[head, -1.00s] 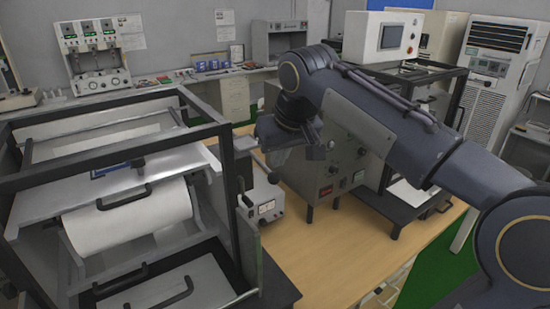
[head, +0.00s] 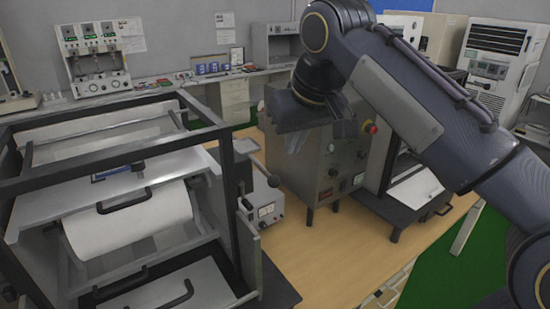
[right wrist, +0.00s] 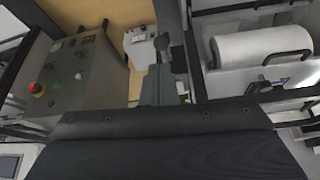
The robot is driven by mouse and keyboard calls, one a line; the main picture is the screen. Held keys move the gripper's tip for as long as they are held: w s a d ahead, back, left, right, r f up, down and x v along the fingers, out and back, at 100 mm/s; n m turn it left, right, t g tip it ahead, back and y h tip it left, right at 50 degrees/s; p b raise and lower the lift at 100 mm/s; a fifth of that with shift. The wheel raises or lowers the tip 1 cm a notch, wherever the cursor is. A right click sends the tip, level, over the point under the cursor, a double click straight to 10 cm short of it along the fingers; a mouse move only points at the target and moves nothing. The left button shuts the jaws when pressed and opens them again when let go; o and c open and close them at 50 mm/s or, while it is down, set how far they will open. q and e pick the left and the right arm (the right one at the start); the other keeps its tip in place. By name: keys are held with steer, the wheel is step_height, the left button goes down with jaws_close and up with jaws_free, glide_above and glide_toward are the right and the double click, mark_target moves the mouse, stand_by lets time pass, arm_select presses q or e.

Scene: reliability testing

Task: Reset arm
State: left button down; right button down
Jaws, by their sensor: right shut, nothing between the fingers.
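My right arm (head: 400,90) comes in from the right in the head view, its elbow high and its forearm bent down toward the middle. My right gripper (head: 298,141) hangs in front of the grey control cabinet (head: 328,180), raised above the wooden table. It is shut and empty. In the right wrist view the gripper (right wrist: 156,84) points toward the small meter box (right wrist: 140,46), apart from it as far as I can tell. My left gripper does not show.
A black-framed machine with a white roll (head: 128,218) fills the left. The small meter box with a black-knobbed lever (head: 262,208) stands beside it. A dark-based machine (head: 400,215) stands right of the cabinet. Bare table (head: 330,255) lies in front.

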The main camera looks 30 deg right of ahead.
steer(key=shift+s+r, duration=0.35)
steer(key=shift+r, duration=0.3)
steer(key=s+a+f+y, duration=0.1)
steer(key=s+a+f, duration=0.1)
steer(key=s+f, duration=0.3)
steer(key=s+a+f+y, duration=0.1)
steer(key=s+f, duration=0.4)
steer(key=f, duration=0.8)
steer(key=s+a+f+m+y, duration=0.1)
steer(key=s+a+f, duration=0.3)
steer(key=f, duration=0.6)
steer(key=shift+s+y, duration=0.5)
steer(key=shift+s, duration=0.2)
steer(key=shift+f, duration=0.1)
